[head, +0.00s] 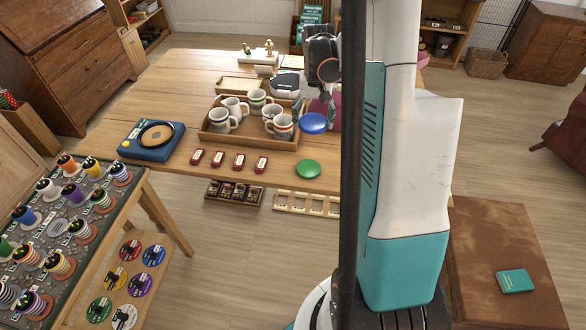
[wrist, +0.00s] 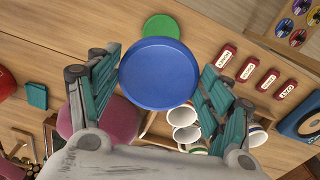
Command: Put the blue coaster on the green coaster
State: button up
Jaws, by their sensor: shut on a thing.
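The blue coaster (head: 313,123) is a round disc. In the wrist view the blue coaster (wrist: 160,75) lies between the two teal fingers of my gripper (wrist: 159,66), which is shut on it. In the head view my gripper (head: 327,100) is partly hidden behind my own body. The green coaster (head: 308,169) lies flat near the front edge of the wooden table. In the wrist view the green coaster (wrist: 160,27) shows just beyond the blue one, which covers part of its lower edge. The blue coaster appears held above the table.
A wooden tray (head: 207,137) of several striped mugs (head: 233,107) stands left of my gripper. Several red labelled tags (head: 239,160) lie left of the green coaster. A blue turntable-like box (head: 153,141) sits at the table's left. Bare tabletop surrounds the green coaster.

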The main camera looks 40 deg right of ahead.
aim_at(309, 169)
notch_tip(309, 169, down, 20)
jog(key=b, duration=0.6)
jog(key=shift+w+a, duration=0.1)
jog(key=shift+a, duration=0.05)
jog(key=shift+f+b, duration=0.1)
jog(key=shift+b, duration=0.2)
jog(key=o, duration=1.1)
jog(key=shift+c, duration=0.2)
notch_tip(309, 169, up, 12)
jog(key=p, duration=0.4)
jog(key=shift+p, duration=0.35)
